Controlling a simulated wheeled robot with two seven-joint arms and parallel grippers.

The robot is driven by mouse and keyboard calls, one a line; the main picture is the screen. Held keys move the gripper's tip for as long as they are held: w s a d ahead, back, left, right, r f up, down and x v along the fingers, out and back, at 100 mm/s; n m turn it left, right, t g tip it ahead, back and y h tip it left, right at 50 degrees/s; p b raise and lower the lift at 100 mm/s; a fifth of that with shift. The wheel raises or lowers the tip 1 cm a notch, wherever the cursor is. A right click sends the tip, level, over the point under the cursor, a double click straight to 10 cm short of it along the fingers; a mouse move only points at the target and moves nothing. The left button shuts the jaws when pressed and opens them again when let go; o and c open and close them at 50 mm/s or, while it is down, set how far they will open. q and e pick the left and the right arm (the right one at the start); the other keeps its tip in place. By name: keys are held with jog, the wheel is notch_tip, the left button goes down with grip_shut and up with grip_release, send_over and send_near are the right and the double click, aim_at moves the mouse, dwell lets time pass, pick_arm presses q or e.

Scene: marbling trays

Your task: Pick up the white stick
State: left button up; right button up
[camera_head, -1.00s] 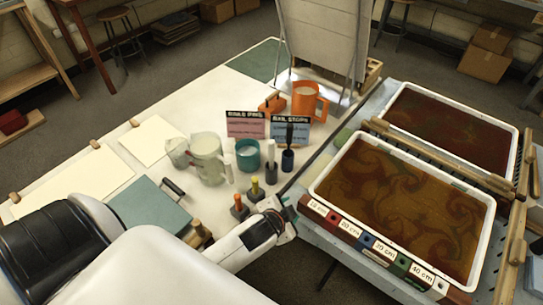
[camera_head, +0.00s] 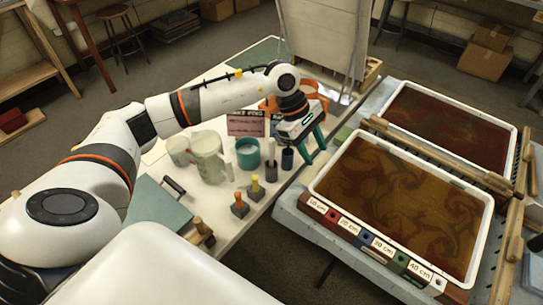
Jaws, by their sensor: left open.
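A thin white stick (camera_head: 272,150) stands upright in a small dark grey holder (camera_head: 271,172) on the white table. My left gripper (camera_head: 311,150) is open and empty, with teal fingers pointing down. It is above and to the right of the white stick, over the dark blue holder (camera_head: 288,159) beside it. The gripper hides the upper part of what stands in that blue holder. Another short white upright piece (camera_head: 229,172) stands in front of the teal cup. My right gripper is not in view.
A teal cup (camera_head: 248,154) and a clear jug (camera_head: 207,157) stand left of the stick. Orange-topped (camera_head: 239,205) and yellow-topped (camera_head: 255,189) pieces stand in front. A pink sign (camera_head: 245,124) is behind. A marbling tray (camera_head: 318,187) lies to the right.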

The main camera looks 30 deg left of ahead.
aim_at(271, 150)
pick_arm(q)
jog(key=a+y, duration=0.1)
jog(key=a, duration=0.3)
jog(key=a+r+y, duration=0.1)
jog(key=a+y, duration=0.1)
jog(key=a, duration=0.2)
jog(key=a+r+y, duration=0.1)
jog(key=a+y, duration=0.1)
jog(key=a, duration=0.2)
jog(key=shift+w+a+r+m, duration=0.1)
jog(key=shift+r+m, duration=0.1)
jog(key=shift+m, duration=0.2)
jog(key=shift+g+y, duration=0.3)
jog(key=f, duration=0.2)
jog(key=f+p, duration=0.1)
jog(key=f, duration=0.2)
jog(key=shift+a+f+p, duration=0.3)
jog(key=shift+f+p, duration=0.05)
jog(key=shift+p, duration=0.05)
jog(key=f+p, duration=0.1)
jog(key=f, duration=0.1)
jog(key=f+p, duration=0.1)
jog(key=f, duration=0.2)
jog(key=shift+w+d+f, duration=0.15)
jog(key=shift+d+f, duration=0.05)
jog(key=shift+f, duration=0.3)
grip_shut()
